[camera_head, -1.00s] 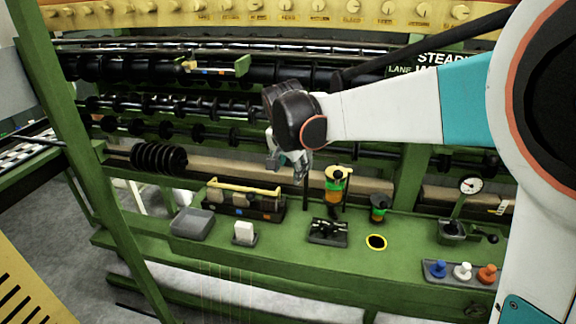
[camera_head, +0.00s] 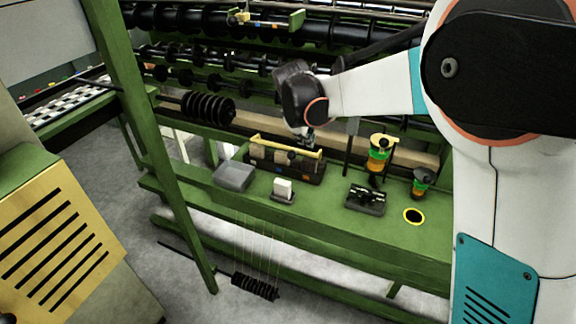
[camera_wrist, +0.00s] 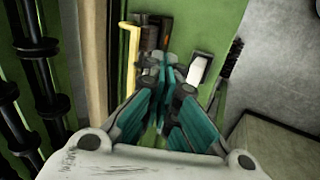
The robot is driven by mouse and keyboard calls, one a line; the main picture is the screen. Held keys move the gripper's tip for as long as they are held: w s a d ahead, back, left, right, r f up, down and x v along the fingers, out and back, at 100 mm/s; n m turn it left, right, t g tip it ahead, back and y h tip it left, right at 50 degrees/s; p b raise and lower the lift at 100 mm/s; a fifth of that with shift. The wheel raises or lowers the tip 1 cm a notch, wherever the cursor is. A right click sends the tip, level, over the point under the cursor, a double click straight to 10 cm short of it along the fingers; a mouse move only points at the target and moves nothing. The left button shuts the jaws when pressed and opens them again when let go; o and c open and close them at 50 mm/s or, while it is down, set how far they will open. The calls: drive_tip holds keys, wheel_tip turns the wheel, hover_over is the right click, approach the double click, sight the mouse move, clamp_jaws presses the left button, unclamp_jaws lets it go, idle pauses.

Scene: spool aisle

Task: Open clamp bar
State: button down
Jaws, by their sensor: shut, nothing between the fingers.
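The clamp bar is a long pale yellow bar (camera_head: 275,147) lying across the top of a dark block unit (camera_head: 313,173) on the green bench. It also shows upright in the wrist view, as a yellow strip (camera_wrist: 132,62) left of the fingers. My gripper (camera_head: 308,141) hangs fingers down near the right end of the bar in the head view. Its teal and grey fingers (camera_wrist: 166,64) are shut with nothing between them. The fingers overlap part of the dark unit in the wrist view, and I cannot tell whether they touch the bar.
Black rollers (camera_head: 210,108) stand behind.

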drive_tip(key=w+a+f+n, duration=0.2)
drive_tip(key=a+f+n, duration=0.5)
drive_tip(key=n, duration=1.3)
drive_tip(key=b+x, duration=0.4)
drive_tip(key=x, duration=0.5)
drive_tip(key=shift+w+f+h, duration=0.25)
drive_tip(key=shift+f+h, duration=0.05)
drive_tip(key=shift+f, duration=0.05)
drive_tip(key=shift+r, duration=0.1)
